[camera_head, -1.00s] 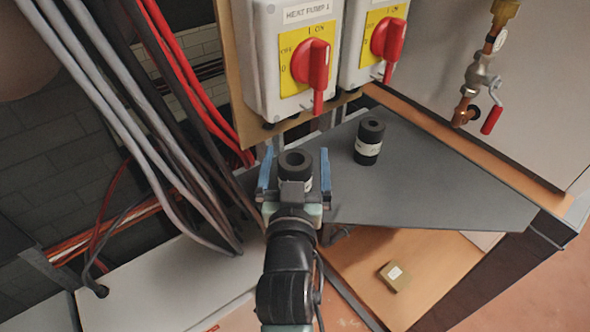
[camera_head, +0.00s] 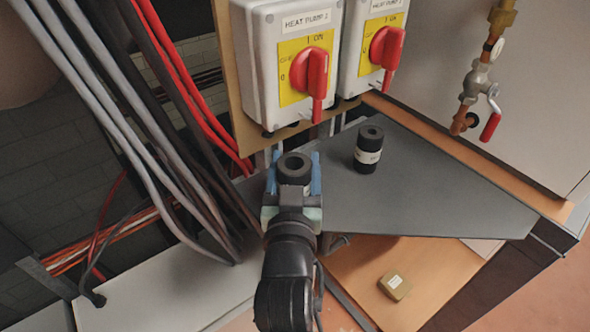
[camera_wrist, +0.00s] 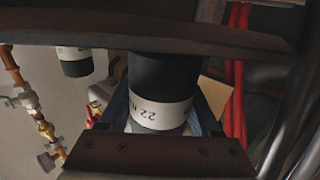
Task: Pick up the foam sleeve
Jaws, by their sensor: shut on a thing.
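A black foam sleeve (camera_head: 293,167) with a white label band stands upright between the two blue fingers of my gripper (camera_head: 293,178). The fingers are shut on its sides. In the wrist view the same sleeve (camera_wrist: 160,110) fills the middle, its label reading "22" and more that I cannot make out. Whether its bottom touches the grey shelf is hidden. A second black foam sleeve (camera_head: 368,150) with a white label stands upright on the shelf to the right, apart from my gripper; it also shows in the wrist view (camera_wrist: 74,61).
The grey shelf (camera_head: 430,200) is clear at right. Two switch boxes with red handles (camera_head: 317,75) hang just behind my gripper. Grey and red cables (camera_head: 150,110) run at left. A valve with a red lever (camera_head: 490,126) is at right. A small tan box (camera_head: 394,286) lies lower.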

